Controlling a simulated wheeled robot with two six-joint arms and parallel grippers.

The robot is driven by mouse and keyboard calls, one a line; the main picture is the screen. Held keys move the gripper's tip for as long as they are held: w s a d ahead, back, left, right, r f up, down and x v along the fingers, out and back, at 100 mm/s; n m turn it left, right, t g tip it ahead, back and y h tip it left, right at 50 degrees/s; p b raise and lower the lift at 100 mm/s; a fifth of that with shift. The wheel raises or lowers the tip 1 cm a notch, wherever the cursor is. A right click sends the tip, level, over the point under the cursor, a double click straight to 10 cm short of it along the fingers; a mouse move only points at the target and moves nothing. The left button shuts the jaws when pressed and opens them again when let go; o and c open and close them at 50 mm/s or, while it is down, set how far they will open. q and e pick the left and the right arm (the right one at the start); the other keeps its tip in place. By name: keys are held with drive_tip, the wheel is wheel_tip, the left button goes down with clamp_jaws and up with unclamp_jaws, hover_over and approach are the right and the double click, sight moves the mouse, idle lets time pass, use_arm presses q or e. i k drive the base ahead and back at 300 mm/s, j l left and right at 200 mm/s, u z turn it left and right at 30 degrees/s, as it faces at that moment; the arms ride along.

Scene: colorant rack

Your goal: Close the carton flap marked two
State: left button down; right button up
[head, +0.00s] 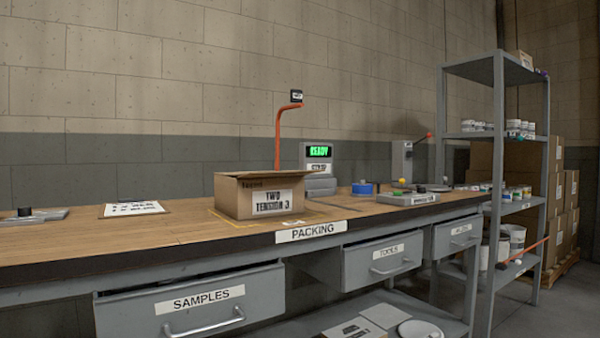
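A brown cardboard carton (232,199) stands upright on the wooden workbench (180,228), a little right of its middle. Its front label (272,201) reads "TWO TENSION 3". A flap (258,174) along the carton's top front edge carries small dark print that I cannot read clearly. The carton's top looks at least partly open, but its inside is hidden from this low angle. Neither of my grippers is in the head view.
An orange bent post (278,140) rises behind the carton. A grey device (318,160) with a green "READY" display stands behind it to the right. The samples drawer (190,304) and tools drawer (382,259) stick out below the bench. A grey shelf rack (497,130) stands at right. The bench left of the carton is mostly clear.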

sight(284, 172)
drive_tip(key=i+l+z, duration=0.6)
drive_tip(key=i, duration=0.2)
